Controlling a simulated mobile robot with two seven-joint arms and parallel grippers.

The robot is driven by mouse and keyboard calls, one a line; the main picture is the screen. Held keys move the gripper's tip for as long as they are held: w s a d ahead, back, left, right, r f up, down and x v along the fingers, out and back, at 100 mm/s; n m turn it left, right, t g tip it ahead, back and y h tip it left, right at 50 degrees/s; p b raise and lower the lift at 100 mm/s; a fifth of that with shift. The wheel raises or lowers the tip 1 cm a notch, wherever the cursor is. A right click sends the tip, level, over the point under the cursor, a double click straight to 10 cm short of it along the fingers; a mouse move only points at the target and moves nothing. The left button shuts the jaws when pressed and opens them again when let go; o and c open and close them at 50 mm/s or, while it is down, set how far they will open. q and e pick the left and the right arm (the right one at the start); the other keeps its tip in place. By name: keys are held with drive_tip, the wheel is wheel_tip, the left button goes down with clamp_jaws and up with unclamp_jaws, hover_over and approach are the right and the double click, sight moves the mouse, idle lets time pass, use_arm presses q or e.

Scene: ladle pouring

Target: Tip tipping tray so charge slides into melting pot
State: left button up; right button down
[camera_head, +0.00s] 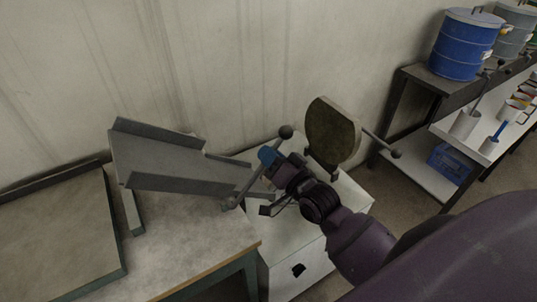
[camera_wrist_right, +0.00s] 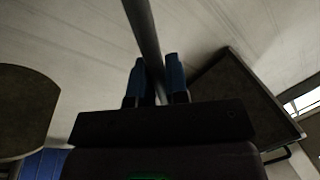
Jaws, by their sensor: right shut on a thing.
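The grey tipping tray (camera_head: 165,160), a sloped trough with raised side walls, stands at the table's right end. Its narrow end points right toward the white cabinet. No charge shows on its visible floor. A thin grey bar (camera_head: 281,141) with ball ends crosses near that end. My right gripper (camera_head: 267,158) is shut on this bar; in the right wrist view the bar (camera_wrist_right: 142,30) runs between the blue fingers (camera_wrist_right: 156,80). The tray also shows there at the right (camera_wrist_right: 240,95). I cannot make out the melting pot's opening. My left gripper is not in view.
A round lid (camera_head: 333,132) with a ball-ended handle stands raised over the white cabinet (camera_head: 290,262). A flat grey tray (camera_head: 60,235) lies on the table at left. A shelf (camera_head: 440,85) with blue drum (camera_head: 462,45) and cups stands at right. The wall is close behind.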

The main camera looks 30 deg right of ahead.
drive_tip(key=shift+d+f, duration=0.1)
drive_tip(key=shift+d, duration=0.05)
drive_tip(key=c, duration=1.1)
unclamp_jaws()
drive_tip(key=shift+d, duration=0.1)
drive_tip(key=shift+c, duration=0.2)
drive_tip(key=b+v, duration=0.1)
drive_tip(key=v, duration=0.9)
drive_tip(key=shift+s, duration=0.45)
drive_tip(key=shift+f, duration=0.15)
drive_tip(key=s+f+n+g+h, duration=0.2)
drive_tip(key=s+f+n+g, duration=0.1)
drive_tip(key=f, duration=0.7)
drive_tip(key=s+f+n+g+h, duration=0.2)
drive_tip(key=s+f+n+g, duration=0.1)
drive_tip(key=f, duration=0.7)
drive_tip(key=shift+s+a+f+n+g, duration=0.2)
drive_tip(key=shift+s+n+g, duration=0.2)
drive_tip(key=shift+s+g, duration=0.3)
